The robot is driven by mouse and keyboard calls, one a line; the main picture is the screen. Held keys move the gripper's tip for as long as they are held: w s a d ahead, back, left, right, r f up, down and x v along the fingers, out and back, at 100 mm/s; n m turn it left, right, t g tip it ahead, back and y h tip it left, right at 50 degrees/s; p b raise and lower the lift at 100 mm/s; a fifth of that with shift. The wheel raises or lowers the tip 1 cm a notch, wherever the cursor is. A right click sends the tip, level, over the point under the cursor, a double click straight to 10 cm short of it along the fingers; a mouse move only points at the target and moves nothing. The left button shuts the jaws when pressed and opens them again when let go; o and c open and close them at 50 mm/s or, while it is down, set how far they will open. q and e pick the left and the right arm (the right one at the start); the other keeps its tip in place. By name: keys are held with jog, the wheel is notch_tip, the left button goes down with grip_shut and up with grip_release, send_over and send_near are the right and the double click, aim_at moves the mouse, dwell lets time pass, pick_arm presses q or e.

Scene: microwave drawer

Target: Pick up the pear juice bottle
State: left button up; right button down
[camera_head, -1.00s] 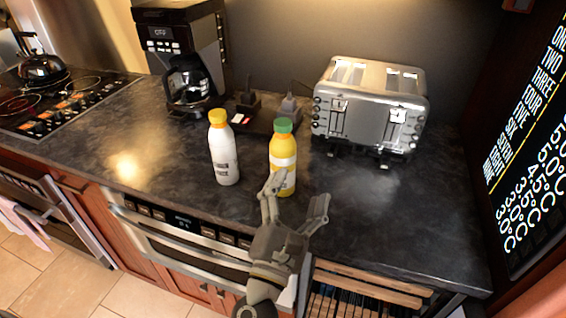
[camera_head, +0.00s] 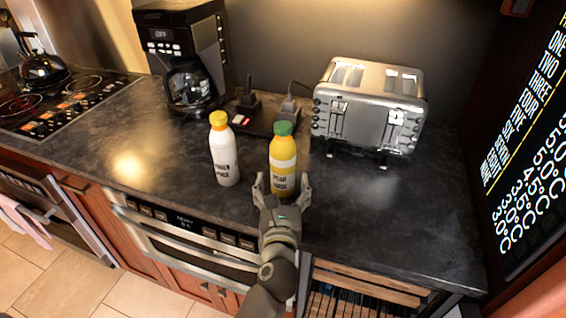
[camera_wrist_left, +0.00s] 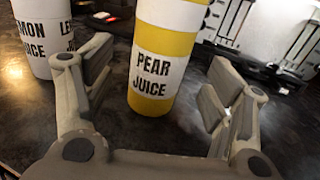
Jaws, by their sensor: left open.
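The pear juice bottle (camera_head: 283,160) is yellow with a white band and a green cap. It stands upright on the dark counter. In the left wrist view, its "PEAR JUICE" label (camera_wrist_left: 154,72) faces me. My left gripper (camera_head: 281,186) is open at the front of the bottle, low down. In the left wrist view, the open fingers (camera_wrist_left: 160,95) are on either side of the bottle, with gaps visible. My right gripper is not in view.
A white lemon juice bottle (camera_head: 223,155) with an orange cap stands close on the left; it also shows in the left wrist view (camera_wrist_left: 45,38). A toaster (camera_head: 368,108) stands behind right, a coffee maker (camera_head: 185,60) behind left. The counter's right side (camera_head: 410,215) is clear.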

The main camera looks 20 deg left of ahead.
aim_at(283, 143)
pick_arm(q)
jog(key=x, duration=0.5)
jog(key=shift+p, duration=0.4)
jog(key=shift+c, duration=0.4)
jog(key=shift+r, duration=0.1)
jog(key=c, duration=1.4)
notch_tip(283, 143, up, 10)
jog(key=shift+p, duration=0.9)
